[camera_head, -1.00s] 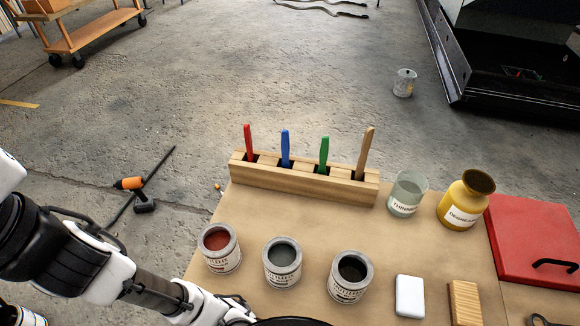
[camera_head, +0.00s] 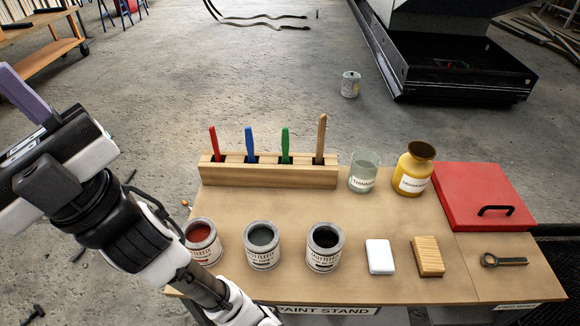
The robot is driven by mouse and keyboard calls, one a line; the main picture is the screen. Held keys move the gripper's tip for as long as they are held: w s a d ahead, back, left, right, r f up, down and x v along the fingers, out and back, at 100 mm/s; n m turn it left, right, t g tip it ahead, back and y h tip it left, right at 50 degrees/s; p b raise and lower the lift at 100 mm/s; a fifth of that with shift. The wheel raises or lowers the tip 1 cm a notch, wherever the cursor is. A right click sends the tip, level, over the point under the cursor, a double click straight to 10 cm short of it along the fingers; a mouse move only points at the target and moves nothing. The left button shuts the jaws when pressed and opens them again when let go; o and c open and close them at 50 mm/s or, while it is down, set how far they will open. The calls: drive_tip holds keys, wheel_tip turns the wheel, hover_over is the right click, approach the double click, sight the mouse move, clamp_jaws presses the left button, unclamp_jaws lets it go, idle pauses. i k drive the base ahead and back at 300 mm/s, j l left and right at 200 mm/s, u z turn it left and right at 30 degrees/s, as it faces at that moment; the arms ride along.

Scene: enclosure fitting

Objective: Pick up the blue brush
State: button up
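The blue brush (camera_head: 249,143) stands upright in a slot of the wooden brush holder (camera_head: 270,176) at the back of the paint stand. Its handle sticks up, and its lower end is hidden in the block. A red brush (camera_head: 214,142) stands to its left. A green brush (camera_head: 285,144) and a plain wooden brush (camera_head: 321,138) stand to its right. My arm reaches up at the left of the picture, well apart from the holder. A purple part shows at its upper left end, but my gripper's fingers cannot be made out.
Three paint cans (camera_head: 262,245) stand in front of the holder. A glass thinner jar (camera_head: 364,172), a yellow jar (camera_head: 413,170) and a red case (camera_head: 485,196) are to the right. A white block (camera_head: 380,257), a wooden block (camera_head: 428,256) and a wrench (camera_head: 503,260) lie near the front.

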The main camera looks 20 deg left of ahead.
sight(249, 143)
drive_tip(key=k+j+z, duration=0.1)
drive_tip(key=z, duration=0.4)
drive_tip(key=k+j+z, duration=0.1)
drive_tip(key=j+z, duration=0.15)
drive_tip(key=z, duration=0.2)
drive_tip(key=k+j+z, duration=0.1)
drive_tip(key=z, duration=0.4)
drive_tip(key=k+z, duration=0.2)
drive_tip(key=z, duration=0.25)
drive_tip(key=k+z, duration=0.15)
drive_tip(key=z, duration=0.35)
drive_tip(key=k+j+z, duration=0.15)
drive_tip(key=k+z, duration=0.15)
drive_tip(key=z, duration=0.2)
drive_tip(key=k+z, duration=0.3)
drive_tip(key=z, duration=0.2)
drive_tip(key=k+j+u, duration=0.1)
drive_tip(key=k, duration=0.25)
drive_tip(key=k+j+u, duration=0.1)
drive_tip(key=k+j, duration=0.25)
drive_tip(key=k+j+u, duration=0.2)
drive_tip(key=u, duration=0.3)
drive_tip(key=k+j+u, duration=0.15)
drive_tip(key=j+u, duration=1.1)
drive_tip(key=i+j, duration=0.1)
drive_tip(key=i, duration=0.2)
drive_tip(key=u, duration=0.05)
